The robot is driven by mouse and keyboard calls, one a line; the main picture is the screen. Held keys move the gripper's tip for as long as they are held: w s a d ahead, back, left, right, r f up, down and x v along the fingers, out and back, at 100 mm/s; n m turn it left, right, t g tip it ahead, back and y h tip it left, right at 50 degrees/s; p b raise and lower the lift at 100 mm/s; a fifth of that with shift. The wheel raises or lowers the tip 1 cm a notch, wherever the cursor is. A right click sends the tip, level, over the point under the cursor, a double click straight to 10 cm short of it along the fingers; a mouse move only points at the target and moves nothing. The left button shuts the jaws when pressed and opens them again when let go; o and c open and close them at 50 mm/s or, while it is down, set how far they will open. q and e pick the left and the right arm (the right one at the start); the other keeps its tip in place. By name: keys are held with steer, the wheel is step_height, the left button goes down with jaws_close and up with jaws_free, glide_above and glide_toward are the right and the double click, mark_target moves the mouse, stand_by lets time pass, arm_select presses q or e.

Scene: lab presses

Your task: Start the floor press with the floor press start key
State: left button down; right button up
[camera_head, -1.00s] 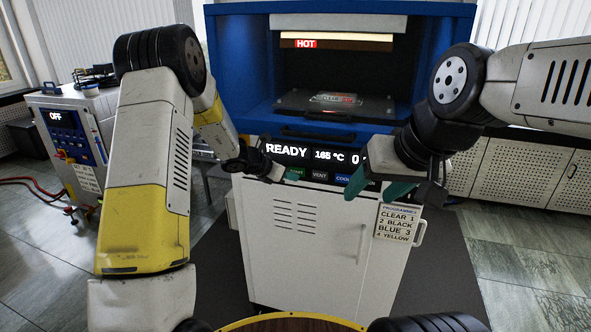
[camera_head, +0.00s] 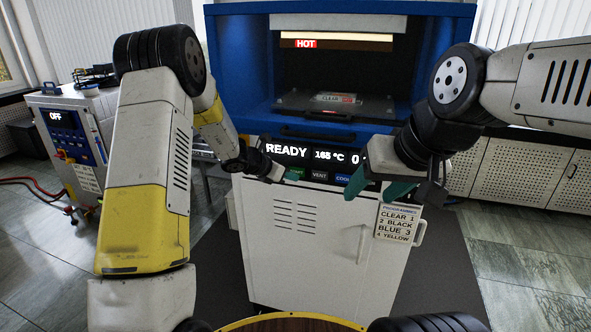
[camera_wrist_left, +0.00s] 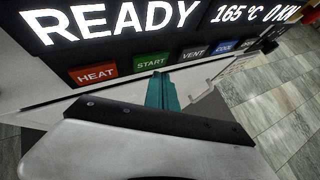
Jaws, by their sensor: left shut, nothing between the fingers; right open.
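The floor press (camera_head: 236,95) is a blue-framed machine on a white cabinet. Its display (camera_head: 287,150) reads READY and 165 °C. A HOT sign is lit in the chamber, where a plate labelled CLEAR (camera_head: 338,98) lies. The green START key (camera_wrist_left: 151,62) sits between the red HEAT key (camera_wrist_left: 97,74) and the VENT key (camera_wrist_left: 192,52) in the left wrist view. My left gripper (camera_head: 294,174) is shut and empty, its teal fingertips (camera_wrist_left: 162,88) just below the START key; whether they touch cannot be told. My right gripper (camera_head: 385,188) is open before the panel's right part, hiding some of it.
A programmes card (camera_head: 398,224) hangs on the cabinet's right front, beside a handle (camera_head: 419,233). Another machine (camera_head: 70,135) with an OFF display stands at the left. White perforated cabinets (camera_head: 512,172) line the right wall. A yellow-rimmed round surface (camera_head: 290,318) is at the bottom edge.

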arm_select(q)
steer(key=shift+w+d, duration=0.1)
steer(key=shift+w, duration=0.05)
stand_by(0.7)
steer(key=shift+w, duration=0.3)
